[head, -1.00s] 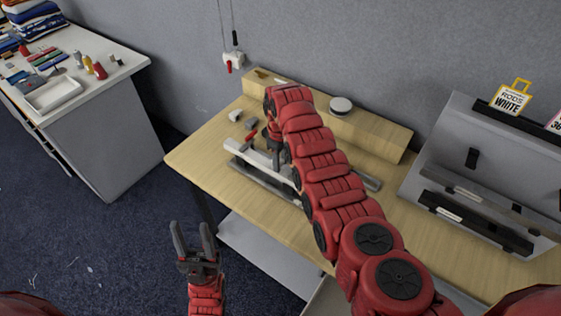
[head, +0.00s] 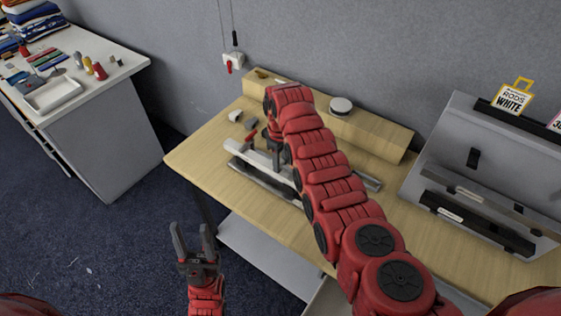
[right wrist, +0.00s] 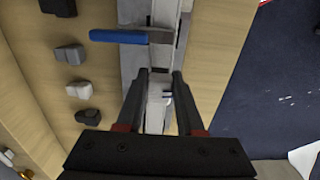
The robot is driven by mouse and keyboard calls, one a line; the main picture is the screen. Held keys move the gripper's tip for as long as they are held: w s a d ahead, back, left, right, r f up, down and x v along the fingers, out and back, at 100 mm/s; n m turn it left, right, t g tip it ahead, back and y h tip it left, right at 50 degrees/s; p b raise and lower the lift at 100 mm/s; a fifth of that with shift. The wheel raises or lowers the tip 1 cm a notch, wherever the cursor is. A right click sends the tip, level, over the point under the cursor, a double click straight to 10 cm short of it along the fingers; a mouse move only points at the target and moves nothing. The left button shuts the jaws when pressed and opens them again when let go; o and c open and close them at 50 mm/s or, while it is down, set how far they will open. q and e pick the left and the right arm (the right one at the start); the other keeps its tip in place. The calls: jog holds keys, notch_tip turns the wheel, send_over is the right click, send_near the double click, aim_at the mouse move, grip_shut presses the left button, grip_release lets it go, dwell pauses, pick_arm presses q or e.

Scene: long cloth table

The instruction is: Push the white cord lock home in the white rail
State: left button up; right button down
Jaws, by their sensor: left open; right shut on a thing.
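The white rail (head: 245,156) lies in a grey fixture (head: 262,183) on the wooden bench. It also runs up the middle of the right wrist view (right wrist: 157,60). My right gripper (right wrist: 161,80) is over the rail, its fingers on either side of it, shut on a small white piece (right wrist: 168,97) that looks like the white cord lock. Whether that lock sits fully in the rail cannot be told. In the head view my right arm hides most of this gripper (head: 274,140). My left gripper (head: 193,240) is open and empty, in front of the bench, away from the rail.
A blue-handled tool (right wrist: 118,36) reaches to the rail beyond my right fingertips. Several loose dark, grey and pale pieces (right wrist: 70,54) lie beside the rail. A wooden block (head: 365,130) runs along the bench's back. A grey rack (head: 480,170) stands at right.

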jog(key=shift+f+b, duration=0.6)
jog(key=shift+f, duration=0.2)
jog(key=shift+c, duration=2.3)
grip_release()
notch_tip(320, 180, up, 5)
jog(key=b, duration=0.2)
jog(key=shift+w+r+b, duration=0.1)
jog(key=shift+w+b, duration=0.05)
jog(key=shift+b, duration=0.2)
notch_tip(320, 180, up, 12)
jog(key=shift+b, duration=0.4)
